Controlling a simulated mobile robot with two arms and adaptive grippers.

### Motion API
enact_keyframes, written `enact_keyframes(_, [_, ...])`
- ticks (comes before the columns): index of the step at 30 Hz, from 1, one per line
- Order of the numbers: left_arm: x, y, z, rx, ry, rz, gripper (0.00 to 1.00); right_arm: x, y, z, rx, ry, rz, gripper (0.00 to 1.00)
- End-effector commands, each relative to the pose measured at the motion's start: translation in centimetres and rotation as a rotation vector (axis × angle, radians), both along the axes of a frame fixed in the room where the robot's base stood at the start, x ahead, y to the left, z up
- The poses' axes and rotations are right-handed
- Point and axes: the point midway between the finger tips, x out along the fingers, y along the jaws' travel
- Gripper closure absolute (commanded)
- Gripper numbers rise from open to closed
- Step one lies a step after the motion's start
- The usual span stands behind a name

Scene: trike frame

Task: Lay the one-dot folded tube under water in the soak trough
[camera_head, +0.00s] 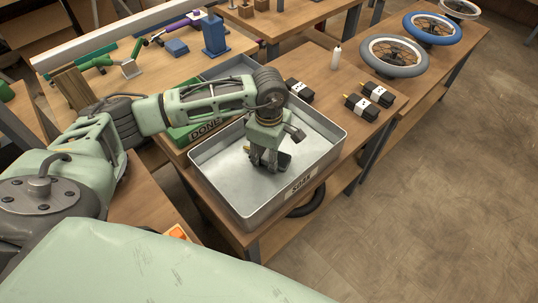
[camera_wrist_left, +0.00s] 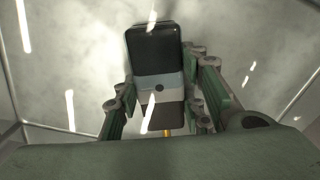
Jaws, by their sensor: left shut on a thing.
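The soak trough (camera_head: 334,153) is a shallow grey metal tray with a "Soak" label on its front wall. My left gripper (camera_head: 265,164) points down inside it, near the middle. It is shut on a black folded tube (camera_head: 284,159), low over or at the trough floor. In the left wrist view the tube (camera_wrist_left: 154,50) sits between the fingers of the gripper (camera_wrist_left: 160,98), with a pale band and a brass-coloured stem. A dark dot shows on the band, but the full marking is unclear. I cannot tell where the waterline lies against the tube. My right gripper is not in view.
Three more black folded tubes with white bands lie right of the trough: one close (camera_head: 299,91), two farther off (camera_head: 377,94) (camera_head: 361,108). A white bottle (camera_head: 336,56) and wheels (camera_head: 394,57) stand beyond. A green "DONE" tray (camera_head: 205,132) adjoins the trough's left side.

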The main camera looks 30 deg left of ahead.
Motion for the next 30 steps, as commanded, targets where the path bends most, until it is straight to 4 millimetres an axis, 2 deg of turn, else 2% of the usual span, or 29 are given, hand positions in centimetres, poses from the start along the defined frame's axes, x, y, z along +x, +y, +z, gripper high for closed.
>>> enact_keyframes(2, [0.0,0.0,-0.4,0.0,-0.001,0.0,0.94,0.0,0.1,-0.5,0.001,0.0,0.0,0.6])
enact_keyframes(3, [0.0,0.0,-0.3,0.0,0.0,0.0,0.61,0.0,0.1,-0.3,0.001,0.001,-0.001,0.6])
enact_keyframes(9, [0.0,0.0,-0.2,0.0,0.0,0.0,0.45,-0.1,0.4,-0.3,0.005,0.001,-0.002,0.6])
enact_keyframes(17, [0.0,0.0,-0.2,0.0,0.0,0.0,0.45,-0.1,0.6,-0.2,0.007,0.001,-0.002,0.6])
enact_keyframes(22, [0.1,0.0,0.7,-0.001,-0.003,0.0,0.45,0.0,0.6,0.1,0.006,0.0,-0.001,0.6])
enact_keyframes(26, [0.1,0.0,3.0,0.0,-0.005,-0.001,0.45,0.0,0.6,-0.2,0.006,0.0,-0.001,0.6])
enact_keyframes(30, [0.1,0.0,6.2,0.0,-0.006,-0.001,0.45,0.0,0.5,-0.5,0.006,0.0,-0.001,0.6])
